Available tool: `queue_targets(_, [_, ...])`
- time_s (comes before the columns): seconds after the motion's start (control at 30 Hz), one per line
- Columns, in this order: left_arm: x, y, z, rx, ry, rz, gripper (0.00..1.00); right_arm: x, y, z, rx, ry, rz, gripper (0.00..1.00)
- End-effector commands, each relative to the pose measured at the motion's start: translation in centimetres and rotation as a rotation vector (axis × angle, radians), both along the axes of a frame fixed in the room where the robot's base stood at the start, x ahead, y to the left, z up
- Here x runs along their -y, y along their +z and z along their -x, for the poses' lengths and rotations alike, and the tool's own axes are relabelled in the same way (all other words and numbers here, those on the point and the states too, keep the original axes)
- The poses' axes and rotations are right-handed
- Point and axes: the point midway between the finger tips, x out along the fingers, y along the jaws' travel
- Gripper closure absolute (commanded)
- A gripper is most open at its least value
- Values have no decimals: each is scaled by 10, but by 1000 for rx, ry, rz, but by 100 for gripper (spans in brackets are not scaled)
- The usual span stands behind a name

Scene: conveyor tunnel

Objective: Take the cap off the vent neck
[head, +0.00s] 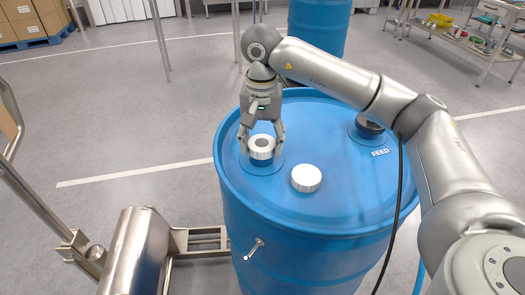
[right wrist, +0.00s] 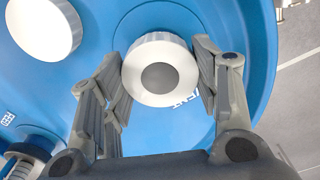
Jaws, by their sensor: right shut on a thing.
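A white ribbed cap with a grey centre (head: 262,147) is at the vent neck on the left of the blue drum's top. My right gripper (head: 262,140) comes down from above with its fingers on either side of this cap, shut on it. In the right wrist view the cap (right wrist: 158,72) sits between the two fingers (right wrist: 160,85), over the drum top, with part of the VENT lettering (right wrist: 186,102) beside it. The neck itself is hidden under the cap, so I cannot tell whether the cap is seated or slightly raised. My left gripper is out of view.
A plain white cap (head: 306,178) lies on the blue drum (head: 330,215), close to the vent. A dark neck (head: 370,127) stands by the FEED label (head: 380,153). A steel cylinder (head: 135,250) is at front left. Another blue drum (head: 318,30) stands behind.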

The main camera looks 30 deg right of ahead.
Motion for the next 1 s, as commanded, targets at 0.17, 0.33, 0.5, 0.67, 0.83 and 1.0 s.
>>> queue_targets(0.17, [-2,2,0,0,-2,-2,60,0,4,0,0,0,0,77])
queue_targets(0.33, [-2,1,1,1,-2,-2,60,0,4,0,0,0,0,77])
queue_targets(0.5, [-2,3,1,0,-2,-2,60,0,6,0,1,0,-1,77])
queue_targets(0.67, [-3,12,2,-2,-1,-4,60,0,19,0,1,0,0,77])
queue_targets(0.83, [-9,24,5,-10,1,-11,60,0,37,0,2,0,-1,77])
queue_targets(1.0, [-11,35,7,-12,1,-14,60,0,53,0,1,0,0,77])
